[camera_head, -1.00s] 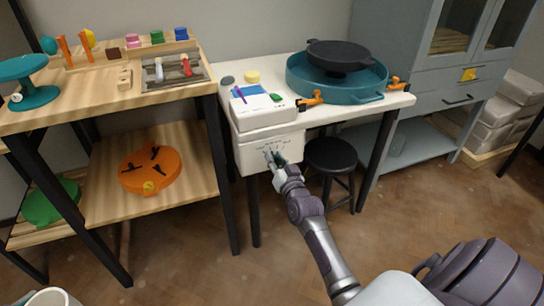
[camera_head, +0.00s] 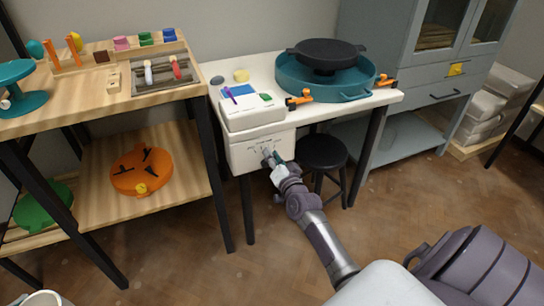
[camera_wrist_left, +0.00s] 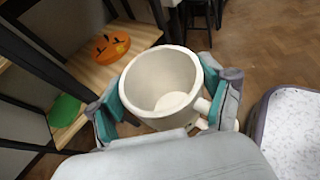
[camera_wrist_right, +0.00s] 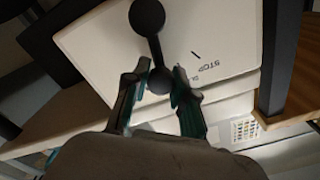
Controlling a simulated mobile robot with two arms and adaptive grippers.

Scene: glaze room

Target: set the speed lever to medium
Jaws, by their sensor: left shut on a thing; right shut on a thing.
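The speed lever (camera_wrist_right: 153,48) is a dark bar with a round knob at each end, on the front of a white control box (camera_head: 250,156) under the white table. My right gripper (camera_head: 270,158) is at that panel; in the right wrist view its fingers (camera_wrist_right: 161,76) are closed around the lever's near knob. The word STOP shows upside down to the right of the lever; another marking is partly hidden by a finger. The medium mark cannot be made out.
The white table (camera_head: 262,80) carries a teal basin (camera_head: 290,80) with a black wheel (camera_head: 325,52) and orange clamps. A black stool (camera_head: 322,150) stands close right of the box. A wooden shelf (camera_head: 80,215) is at left. Floor in front is free.

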